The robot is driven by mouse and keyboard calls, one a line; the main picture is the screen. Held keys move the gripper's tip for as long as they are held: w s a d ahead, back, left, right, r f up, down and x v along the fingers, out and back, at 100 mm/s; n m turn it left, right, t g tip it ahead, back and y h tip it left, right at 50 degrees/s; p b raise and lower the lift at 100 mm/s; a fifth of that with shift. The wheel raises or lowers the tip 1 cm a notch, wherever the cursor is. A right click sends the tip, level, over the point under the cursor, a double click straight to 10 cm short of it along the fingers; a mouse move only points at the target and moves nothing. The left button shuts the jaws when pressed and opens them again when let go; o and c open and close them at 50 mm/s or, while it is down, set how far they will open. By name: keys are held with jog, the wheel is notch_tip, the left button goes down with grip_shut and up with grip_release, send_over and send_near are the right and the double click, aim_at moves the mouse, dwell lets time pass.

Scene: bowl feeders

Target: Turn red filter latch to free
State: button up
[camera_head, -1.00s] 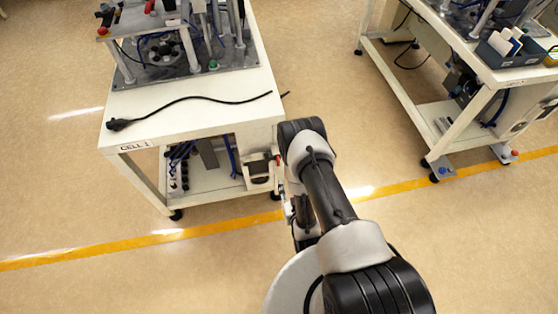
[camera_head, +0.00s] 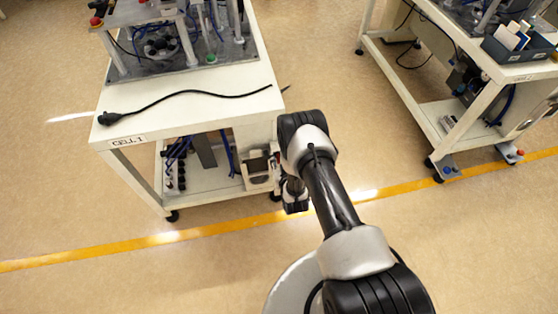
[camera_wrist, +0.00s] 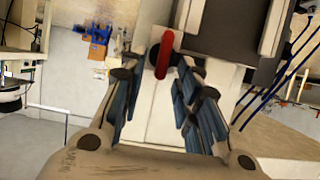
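My gripper (camera_wrist: 158,77) is open. Its fingers are spread to the left and right of the latch's lower end, with a visible gap on each side. Nothing is held between them. I cannot tell whether the fingertips reach the latch's depth. In the head view my arm's end is beside the right side of the CELL 1 cart (camera_head: 200,112), and the fingers and latch cannot be made out there.
A dark box (camera_wrist: 222,28) is right of the latch in the wrist view, with blue hoses (camera_wrist: 285,72) farther right. A black cable (camera_head: 185,97) lies on the cart top. A second cart (camera_head: 470,70) stands to the right, with open floor between.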

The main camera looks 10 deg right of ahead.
jog(key=shift+w+f, duration=0.1)
jog(key=shift+w, duration=0.2)
jog(key=shift+c, duration=0.4)
grip_shut()
